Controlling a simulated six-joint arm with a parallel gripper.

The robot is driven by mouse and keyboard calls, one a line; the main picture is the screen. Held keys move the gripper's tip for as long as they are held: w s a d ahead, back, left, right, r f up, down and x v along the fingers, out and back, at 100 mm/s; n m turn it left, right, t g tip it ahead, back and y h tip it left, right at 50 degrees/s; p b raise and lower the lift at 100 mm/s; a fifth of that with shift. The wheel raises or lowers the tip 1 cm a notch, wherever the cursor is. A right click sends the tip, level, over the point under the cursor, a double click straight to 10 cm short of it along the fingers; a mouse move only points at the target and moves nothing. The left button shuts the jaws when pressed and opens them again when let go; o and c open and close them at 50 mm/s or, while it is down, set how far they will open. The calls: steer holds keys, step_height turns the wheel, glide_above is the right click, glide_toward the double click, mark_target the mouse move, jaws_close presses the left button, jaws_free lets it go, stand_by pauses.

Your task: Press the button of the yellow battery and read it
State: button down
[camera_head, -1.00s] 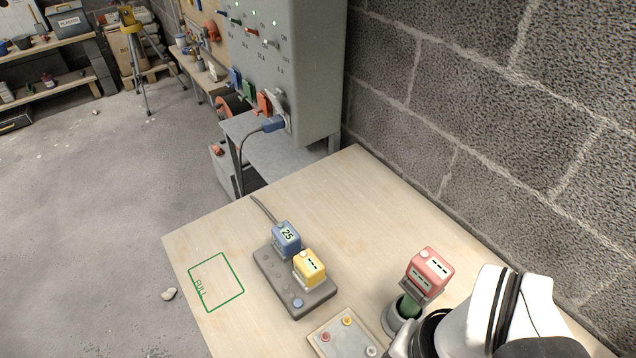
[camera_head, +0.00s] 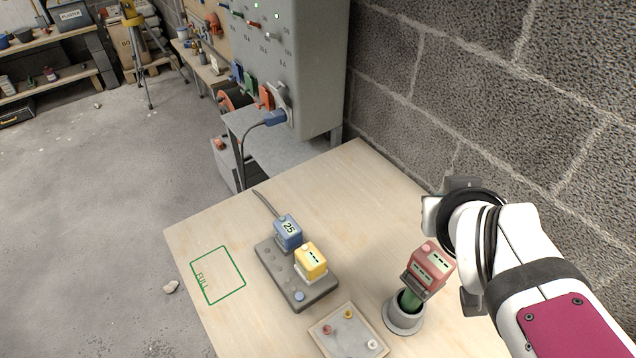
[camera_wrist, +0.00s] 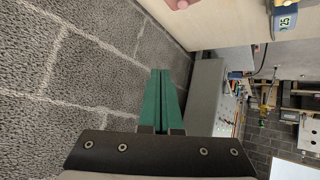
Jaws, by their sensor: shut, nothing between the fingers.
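The yellow battery (camera_head: 311,262) stands in the grey charging block (camera_head: 316,297). Its display shows dashes, with no number readable. The blue battery (camera_head: 288,233) stands beside it in the same block and reads 25; it also shows at the top right of the wrist view (camera_wrist: 285,20). My gripper's green fingers (camera_wrist: 163,100) are together, with nothing between them, in front of the block wall in the wrist view. In the head view my arm is at the right, well right of the yellow battery; the fingertips cannot be made out there.
A tray (camera_head: 330,333) with small knobs lies in front. A green outlined square (camera_head: 218,275) marked FULL is bare. The block wall (camera_head: 500,90) bounds the right.

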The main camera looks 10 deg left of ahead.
steer(key=w+a+n+t, duration=0.1)
steer(key=w+a+n, duration=0.1)
steer(key=w+n, duration=0.15)
steer(key=n+g+y, duration=0.6)
steer(key=n+y, duration=0.3)
steer(key=n, duration=0.7)
glide_above(310, 250)
step_height(310, 250, down, 11)
steer(key=shift+r, duration=0.15)
steer(key=shift+f, duration=4.4)
steer(key=shift+f, duration=0.4)
